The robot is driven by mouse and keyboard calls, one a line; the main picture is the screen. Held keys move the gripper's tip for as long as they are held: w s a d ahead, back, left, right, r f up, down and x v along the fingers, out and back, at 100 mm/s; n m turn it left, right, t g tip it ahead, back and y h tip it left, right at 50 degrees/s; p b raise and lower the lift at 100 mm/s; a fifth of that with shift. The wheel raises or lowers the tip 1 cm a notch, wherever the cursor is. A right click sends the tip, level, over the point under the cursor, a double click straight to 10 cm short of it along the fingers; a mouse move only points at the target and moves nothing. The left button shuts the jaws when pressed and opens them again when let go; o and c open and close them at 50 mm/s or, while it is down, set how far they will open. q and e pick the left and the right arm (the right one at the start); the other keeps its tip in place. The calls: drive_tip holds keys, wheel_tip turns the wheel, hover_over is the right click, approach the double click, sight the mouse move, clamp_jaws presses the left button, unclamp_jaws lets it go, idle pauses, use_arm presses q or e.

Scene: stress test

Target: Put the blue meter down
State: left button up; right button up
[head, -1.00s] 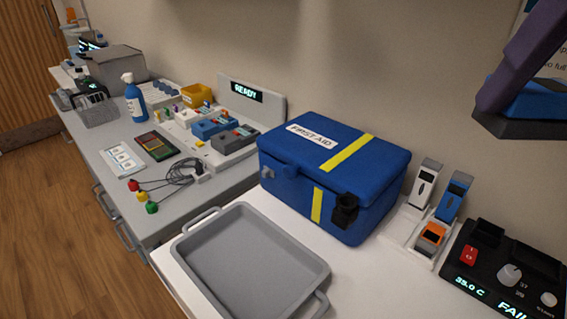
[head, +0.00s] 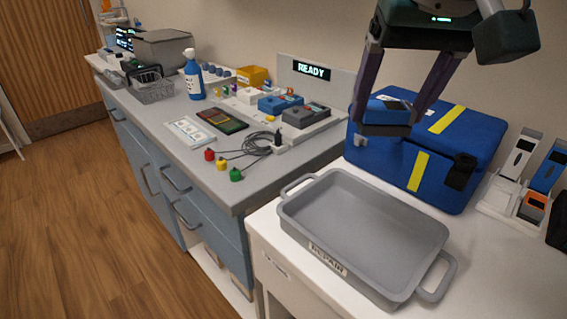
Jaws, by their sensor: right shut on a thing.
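My right gripper (head: 392,118) reaches down from the top right, its purple fingers shut on a blue meter (head: 396,102) with a dark screen. It holds the meter in the air, in front of the blue first aid box and above and behind the grey tray (head: 300,222). The tray is empty, has two handles and a front label that seems to read REPAIR. Another blue device (head: 547,174) stands in a white holder at the right. A further blue one (head: 272,104) sits in a dock on the left counter. My left gripper is out of view.
The blue first aid box (head: 480,140) stands behind the tray by the wall. The grey counter (head: 180,160) at left holds a blue spray bottle (head: 194,78), cables with coloured ends (head: 235,174) and a READY display (head: 311,70). White table surface is free right of the tray.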

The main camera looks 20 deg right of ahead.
wheel_tip(320, 180, down, 15)
drive_tip(key=shift+f+b, duration=0.1)
drive_tip(key=shift+b, duration=1.1)
drive_tip(key=shift+f+b, duration=0.45)
drive_tip(key=shift+f, duration=1.7)
drive_tip(key=shift+f, duration=0.1)
drive_tip(key=o, duration=1.3)
